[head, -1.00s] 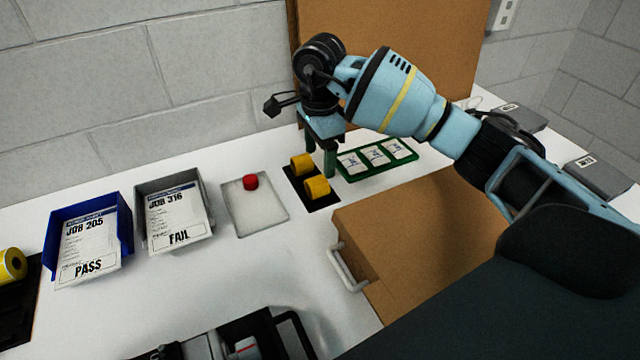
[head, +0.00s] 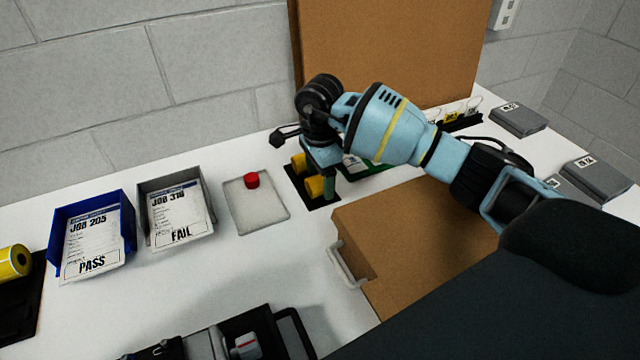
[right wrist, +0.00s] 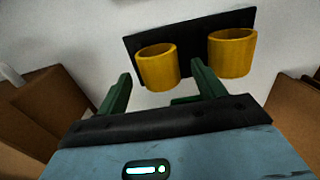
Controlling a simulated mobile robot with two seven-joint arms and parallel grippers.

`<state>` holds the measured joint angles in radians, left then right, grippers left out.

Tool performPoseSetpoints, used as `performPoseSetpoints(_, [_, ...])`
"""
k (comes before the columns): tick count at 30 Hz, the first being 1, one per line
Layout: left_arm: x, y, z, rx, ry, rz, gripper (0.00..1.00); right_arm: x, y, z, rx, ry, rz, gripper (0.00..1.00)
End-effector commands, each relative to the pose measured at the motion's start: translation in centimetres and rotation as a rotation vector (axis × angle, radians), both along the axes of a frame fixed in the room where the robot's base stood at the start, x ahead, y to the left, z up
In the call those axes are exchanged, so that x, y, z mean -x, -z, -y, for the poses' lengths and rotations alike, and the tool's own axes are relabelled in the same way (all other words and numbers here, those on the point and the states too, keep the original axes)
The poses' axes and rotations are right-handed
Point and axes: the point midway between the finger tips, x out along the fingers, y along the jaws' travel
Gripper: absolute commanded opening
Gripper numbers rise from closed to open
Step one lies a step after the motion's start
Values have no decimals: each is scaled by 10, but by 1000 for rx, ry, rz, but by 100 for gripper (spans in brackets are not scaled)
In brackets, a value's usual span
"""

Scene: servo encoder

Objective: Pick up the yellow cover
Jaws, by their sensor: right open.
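Two yellow covers, one farther (head: 299,162) and one nearer (head: 314,187), stand on a small black mat (head: 325,204). They look like short, open-topped cylinders in the right wrist view, one at left (right wrist: 157,68) and one at right (right wrist: 232,53). My right gripper (head: 321,182) is low over the mat beside the covers, fingers pointing down. In the right wrist view its green fingers (right wrist: 160,88) are apart and empty, with the left cover lying ahead, across the gap between them. Contact cannot be told. My left gripper is not in view.
A green card tray (head: 365,172) is partly hidden behind my right gripper. A brown box with a handle (head: 420,230) stands close in front. A pale pad with a red knob (head: 256,208), grey bin (head: 146,218) and blue bin (head: 128,222) stand left. A brown board (head: 385,50) rises behind.

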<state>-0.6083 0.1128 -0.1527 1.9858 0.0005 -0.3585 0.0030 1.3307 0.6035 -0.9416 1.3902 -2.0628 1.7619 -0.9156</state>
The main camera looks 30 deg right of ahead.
Motion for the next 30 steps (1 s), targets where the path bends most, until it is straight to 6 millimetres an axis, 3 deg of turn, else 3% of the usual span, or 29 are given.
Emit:
performPoseSetpoints(1, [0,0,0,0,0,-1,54,0,0,0,0,0,0,65])
performPoseSetpoints(11, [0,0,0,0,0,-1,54,0,0,0,0,0,0,22])
performPoseSetpoints(22, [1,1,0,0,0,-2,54,0,-6,0,0,0,1,21])
performPoseSetpoints(30, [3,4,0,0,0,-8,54,-1,-52,0,0,0,5,21])
